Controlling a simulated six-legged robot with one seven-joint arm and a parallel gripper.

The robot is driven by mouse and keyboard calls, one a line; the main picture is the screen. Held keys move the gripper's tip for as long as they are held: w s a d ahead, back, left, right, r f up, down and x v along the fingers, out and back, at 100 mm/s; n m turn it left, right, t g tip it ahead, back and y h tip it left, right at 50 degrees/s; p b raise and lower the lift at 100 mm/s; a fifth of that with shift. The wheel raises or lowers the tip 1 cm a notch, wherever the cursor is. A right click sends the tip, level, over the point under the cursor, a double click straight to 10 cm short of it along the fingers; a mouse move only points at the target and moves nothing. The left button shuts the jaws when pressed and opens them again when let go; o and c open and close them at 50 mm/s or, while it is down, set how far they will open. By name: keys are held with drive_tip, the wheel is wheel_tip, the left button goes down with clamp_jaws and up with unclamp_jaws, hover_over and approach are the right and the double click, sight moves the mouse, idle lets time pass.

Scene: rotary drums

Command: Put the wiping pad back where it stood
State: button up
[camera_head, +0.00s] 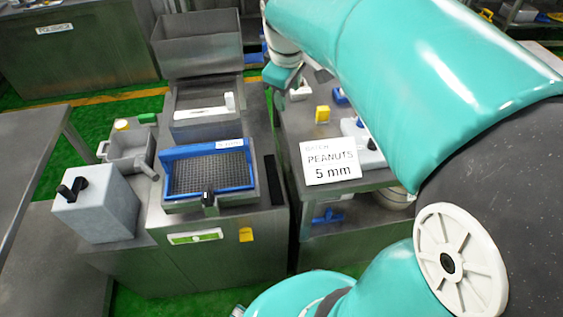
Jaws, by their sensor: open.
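My arm reaches across the upper right of the view. My gripper (296,82) is at its far end, small and partly hidden by my own arm, over the back of the right-hand bench. It is open; I cannot make out its fingertips clearly. I cannot tell for sure which thing is the wiping pad. Small pieces lie on the bench near the gripper: a white one (301,92), a blue one (340,96) and a yellow block (322,114). I cannot tell whether the gripper touches the white piece.
Left are a machine with a blue-framed mesh tray (163,163), a grey box with black knob (97,212) and a metal pan (127,142).

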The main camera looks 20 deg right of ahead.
drive_tip(key=s+a+f+m+t, duration=0.1)
drive_tip(key=s+a+m, duration=0.2)
drive_tip(key=s, duration=0.5)
drive_tip(key=s+a+f+m+t+y, duration=0.1)
drive_tip(key=s+a+m, duration=0.3)
drive_tip(key=s, duration=0.4)
drive_tip(key=shift+a+f+t+y, duration=0.35)
drive_tip(key=shift+a+f, duration=0.2)
drive_tip(key=shift+a, duration=0.35)
